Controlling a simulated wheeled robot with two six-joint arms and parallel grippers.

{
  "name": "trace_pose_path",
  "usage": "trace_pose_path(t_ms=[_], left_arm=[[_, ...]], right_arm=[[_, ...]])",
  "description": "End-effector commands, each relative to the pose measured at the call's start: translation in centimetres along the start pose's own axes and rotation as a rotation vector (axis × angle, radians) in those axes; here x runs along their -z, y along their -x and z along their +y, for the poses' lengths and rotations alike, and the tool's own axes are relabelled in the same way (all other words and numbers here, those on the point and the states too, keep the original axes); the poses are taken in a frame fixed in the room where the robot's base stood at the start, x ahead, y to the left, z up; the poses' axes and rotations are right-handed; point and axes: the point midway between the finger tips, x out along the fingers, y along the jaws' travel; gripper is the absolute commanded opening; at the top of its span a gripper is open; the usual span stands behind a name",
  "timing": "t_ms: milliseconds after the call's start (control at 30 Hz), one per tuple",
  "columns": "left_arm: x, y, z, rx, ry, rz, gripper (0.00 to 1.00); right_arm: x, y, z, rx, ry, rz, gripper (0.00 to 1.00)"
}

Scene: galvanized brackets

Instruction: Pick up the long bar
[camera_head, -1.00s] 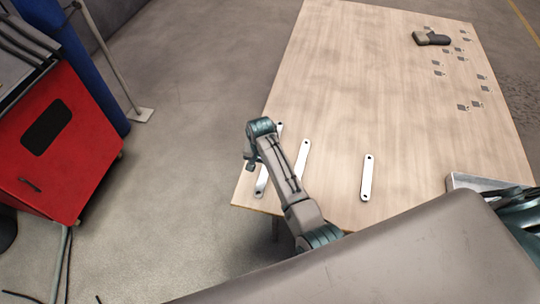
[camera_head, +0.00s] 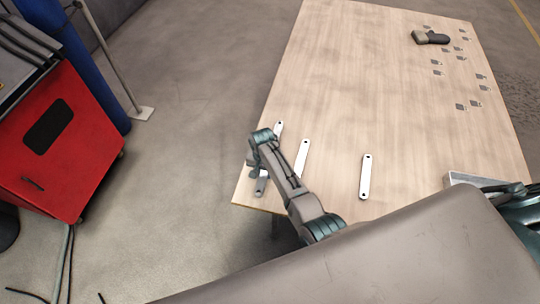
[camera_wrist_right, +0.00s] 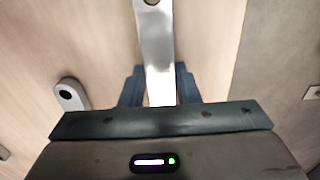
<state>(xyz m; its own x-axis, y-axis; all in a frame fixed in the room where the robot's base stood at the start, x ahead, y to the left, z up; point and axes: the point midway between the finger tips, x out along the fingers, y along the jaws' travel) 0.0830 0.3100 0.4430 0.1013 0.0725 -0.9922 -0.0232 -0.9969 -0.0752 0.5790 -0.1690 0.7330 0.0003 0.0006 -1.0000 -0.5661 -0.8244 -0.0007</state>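The long bar (camera_head: 278,128) is a flat pale metal strip at the left of the table, partly hidden by my right arm. Its near end looks dark in the head view. In the right wrist view the bar (camera_wrist_right: 158,50) runs up from between the fingers, with a hole at the top. My right gripper (camera_wrist_right: 160,85) has a blue finger close against each edge of the bar and looks shut on it. In the head view the right gripper (camera_head: 258,170) is partly hidden. I cannot tell whether the bar is off the table.
Two shorter bars (camera_head: 301,158) (camera_head: 366,177) lie to the right on the wooden table (camera_head: 385,90). Small grey brackets (camera_head: 461,106) and a dark tool (camera_head: 430,37) are at the far right. The table's middle is clear.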

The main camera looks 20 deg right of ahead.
Motion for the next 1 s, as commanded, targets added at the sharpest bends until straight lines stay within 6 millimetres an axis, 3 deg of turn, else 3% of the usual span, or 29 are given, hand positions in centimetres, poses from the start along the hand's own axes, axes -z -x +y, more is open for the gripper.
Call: trace_pose_path(t_ms=[100, 467, 767, 1000], left_arm=[[0.0, 0.0, 0.0, 0.000, 0.000, 0.000, 0.36], [0.0, -0.1, 0.0, 0.000, 0.000, 0.000, 0.36], [-0.2, -1.3, 0.0, 0.001, 0.000, 0.000, 0.36], [-0.3, -2.2, -0.1, 0.002, -0.001, -0.001, 0.36]], right_arm=[[0.0, 0.0, 0.0, -0.001, 0.000, 0.000, 0.00], [0.1, 0.3, 0.0, 0.000, 0.000, 0.002, 0.00], [0.1, 3.2, -0.1, 0.003, 0.000, 0.006, 0.00], [-3.1, 3.7, 4.2, 0.000, -0.001, 0.002, 0.00]])
